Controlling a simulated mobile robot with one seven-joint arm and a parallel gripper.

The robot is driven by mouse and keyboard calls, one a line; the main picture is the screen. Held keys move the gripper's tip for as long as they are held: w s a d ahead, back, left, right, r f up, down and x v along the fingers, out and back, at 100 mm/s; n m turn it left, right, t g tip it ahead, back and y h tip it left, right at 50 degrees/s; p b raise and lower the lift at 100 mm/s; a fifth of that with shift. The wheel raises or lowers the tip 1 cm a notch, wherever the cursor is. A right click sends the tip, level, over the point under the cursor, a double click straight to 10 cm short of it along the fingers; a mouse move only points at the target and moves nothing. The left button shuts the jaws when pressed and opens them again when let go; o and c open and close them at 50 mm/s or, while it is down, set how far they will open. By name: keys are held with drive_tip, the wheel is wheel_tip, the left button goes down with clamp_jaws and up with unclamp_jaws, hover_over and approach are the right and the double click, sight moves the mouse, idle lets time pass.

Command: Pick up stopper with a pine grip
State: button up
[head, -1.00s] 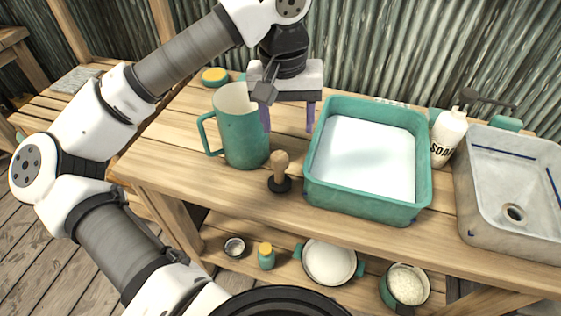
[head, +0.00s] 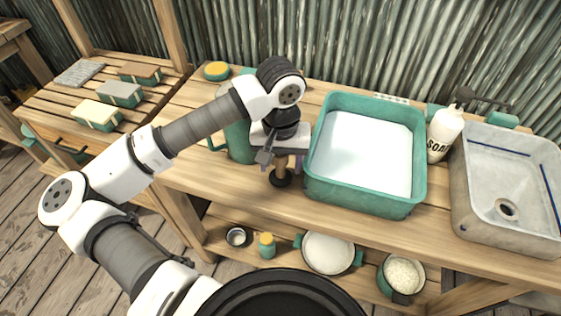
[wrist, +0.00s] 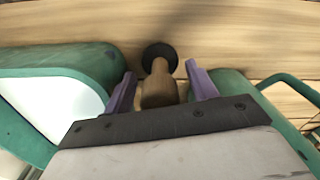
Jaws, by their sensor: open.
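The stopper with a pine grip (head: 281,178) stands upright on the wooden counter, black base down, between the teal jug (head: 240,142) and the teal basin (head: 365,205). My gripper (head: 282,163) is above it, pointing down, and hides its upper part in the head view. In the wrist view, the wooden grip (wrist: 158,88) lies between the two purple fingers of my gripper (wrist: 161,84). The fingers are open with a gap on each side, and the black base (wrist: 159,56) shows beyond them. My arm partly hides the jug in the head view.
The basin is close on the right and the jug close on the left. A soap bottle (head: 444,133) and a grey sink (head: 467,215) stand farther right. A yellow sponge (head: 216,71) lies at the back. The counter in front of the stopper is clear.

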drive_tip(key=shift+f, duration=0.7)
drive_tip(key=c, duration=1.1)
drive_tip(key=shift+r, duration=0.1)
